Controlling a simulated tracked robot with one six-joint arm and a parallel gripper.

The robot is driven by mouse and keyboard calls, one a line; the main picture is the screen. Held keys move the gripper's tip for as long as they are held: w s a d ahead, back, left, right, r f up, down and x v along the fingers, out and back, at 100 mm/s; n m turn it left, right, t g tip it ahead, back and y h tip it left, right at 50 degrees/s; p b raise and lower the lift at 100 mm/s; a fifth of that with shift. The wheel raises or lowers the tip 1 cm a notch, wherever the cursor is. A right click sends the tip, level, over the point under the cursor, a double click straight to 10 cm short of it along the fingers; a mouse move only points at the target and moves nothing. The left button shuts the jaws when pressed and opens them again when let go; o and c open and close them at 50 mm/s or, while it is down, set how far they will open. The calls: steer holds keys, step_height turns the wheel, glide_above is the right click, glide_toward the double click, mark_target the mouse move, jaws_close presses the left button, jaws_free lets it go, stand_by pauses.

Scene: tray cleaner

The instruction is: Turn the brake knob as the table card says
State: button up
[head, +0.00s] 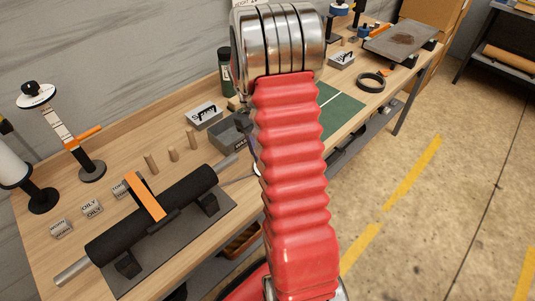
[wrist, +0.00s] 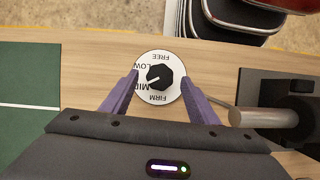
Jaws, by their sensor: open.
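The brake knob (wrist: 167,74) is a black faceted knob on a round white dial (wrist: 160,56) on the wooden table. The knob's white pointer mark aims left and slightly down, about between LOW and MID. My gripper (wrist: 160,75) is open, its two purple fingers on either side of the knob; whether they touch it I cannot tell. In the head view my red arm hides the knob and gripper. I cannot tell which card is the table card; small lettered blocks (head: 90,209) stand at the left.
A black roller (head: 185,195) with an orange strip (head: 146,197) lies in a dark cradle left of my arm; its metal shaft (wrist: 265,117) is close right of the gripper. A green mat (wrist: 28,88) lies at left. Wooden pegs (head: 173,155) stand behind the roller.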

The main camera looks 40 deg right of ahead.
steer(key=v, duration=1.2)
steer(key=shift+r, duration=0.1)
